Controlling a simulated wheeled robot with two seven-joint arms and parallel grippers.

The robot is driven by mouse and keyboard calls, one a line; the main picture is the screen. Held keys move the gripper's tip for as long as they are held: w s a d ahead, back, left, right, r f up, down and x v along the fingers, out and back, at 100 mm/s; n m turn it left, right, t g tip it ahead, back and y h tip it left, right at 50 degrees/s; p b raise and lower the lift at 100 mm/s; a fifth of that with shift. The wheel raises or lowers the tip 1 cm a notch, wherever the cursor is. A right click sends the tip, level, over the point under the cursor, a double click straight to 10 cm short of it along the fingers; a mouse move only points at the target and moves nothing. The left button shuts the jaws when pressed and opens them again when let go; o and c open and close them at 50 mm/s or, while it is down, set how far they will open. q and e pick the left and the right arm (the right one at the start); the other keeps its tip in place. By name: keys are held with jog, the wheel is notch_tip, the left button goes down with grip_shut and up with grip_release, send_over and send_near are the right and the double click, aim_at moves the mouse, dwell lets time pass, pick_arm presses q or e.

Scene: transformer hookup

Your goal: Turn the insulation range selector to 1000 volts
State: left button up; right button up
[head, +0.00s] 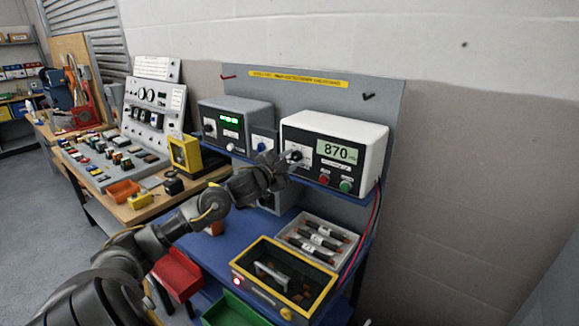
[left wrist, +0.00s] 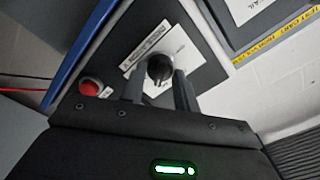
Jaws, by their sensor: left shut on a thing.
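The white tester (head: 370,140) stands on the blue bench's raised shelf, its display reading 870. Its selector, a black knob (left wrist: 160,67), sits beside a white label on a dark panel in the left wrist view. My left gripper (head: 289,163) reaches the left part of the tester's front and covers part of the dial. In the left wrist view, the fingers of my left gripper (left wrist: 158,82) are on either side of the knob and shut on it. The knob's pointer and the range marks are too small to read. My right gripper is not in view.
A red button (head: 323,179) and a green button (head: 345,186) sit right of the selector. A grey instrument (head: 250,118) stands to the left. Below are a white tray (head: 351,236) of dark cylinders and a yellow-rimmed box (head: 236,265). Red cables hang at the right.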

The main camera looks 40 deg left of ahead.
pick_arm(q)
jog(key=m+b, duration=0.3)
jog(key=m, duration=0.2)
jog(key=shift+f+b, duration=0.15)
jog(key=shift+b, duration=0.2)
jog(key=shift+m+b, duration=0.65)
jog(key=shift+m, duration=0.35)
jog(key=o, duration=1)
jog(key=shift+c, duration=0.2)
